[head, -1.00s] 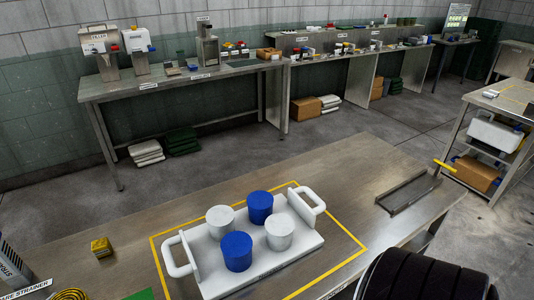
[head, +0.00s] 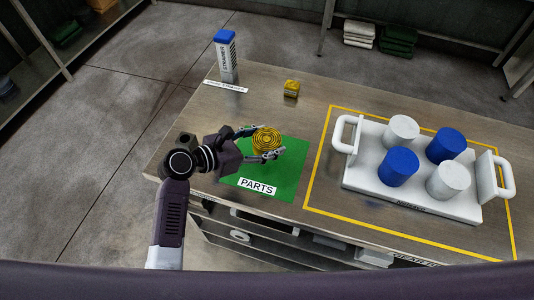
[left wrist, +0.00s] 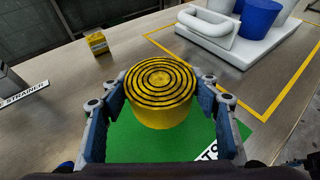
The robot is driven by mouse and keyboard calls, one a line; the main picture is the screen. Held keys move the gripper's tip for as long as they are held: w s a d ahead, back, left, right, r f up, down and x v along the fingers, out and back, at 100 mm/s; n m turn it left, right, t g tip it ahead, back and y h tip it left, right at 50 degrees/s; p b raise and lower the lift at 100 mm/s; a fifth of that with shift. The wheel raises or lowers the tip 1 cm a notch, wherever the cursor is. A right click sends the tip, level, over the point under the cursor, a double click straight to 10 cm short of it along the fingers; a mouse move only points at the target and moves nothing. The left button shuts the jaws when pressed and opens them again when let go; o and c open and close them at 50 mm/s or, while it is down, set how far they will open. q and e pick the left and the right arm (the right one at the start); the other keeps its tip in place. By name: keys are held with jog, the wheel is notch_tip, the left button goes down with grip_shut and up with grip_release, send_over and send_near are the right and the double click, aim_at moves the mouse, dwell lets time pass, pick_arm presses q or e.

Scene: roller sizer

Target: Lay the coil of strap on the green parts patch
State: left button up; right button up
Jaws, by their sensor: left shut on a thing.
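The coil of strap is a yellow and black spiral roll (head: 267,139). It is between the fingers of my left gripper (head: 263,143), which is shut on it, over the green parts patch (head: 285,182) with its "PARTS" label. In the left wrist view the coil (left wrist: 158,92) is upright between both blue-grey fingers, with green (left wrist: 150,148) below it. I cannot tell whether the coil touches the patch. My right gripper is not in view.
A white tray (head: 365,182) with blue and white cylinders stands inside a yellow outline to the right. A small yellow block (head: 291,88) and a blue-capped strainer box (head: 227,58) stand at the back. Bare bench lies between the block and patch.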

pick_arm(q)
notch_tip(320, 180, down, 6)
jog(key=shift+f+b, duration=0.2)
jog(key=shift+b, duration=0.1)
jog(key=shift+f, duration=0.1)
jog(key=shift+f, duration=0.15)
jog(key=o, duration=1.2)
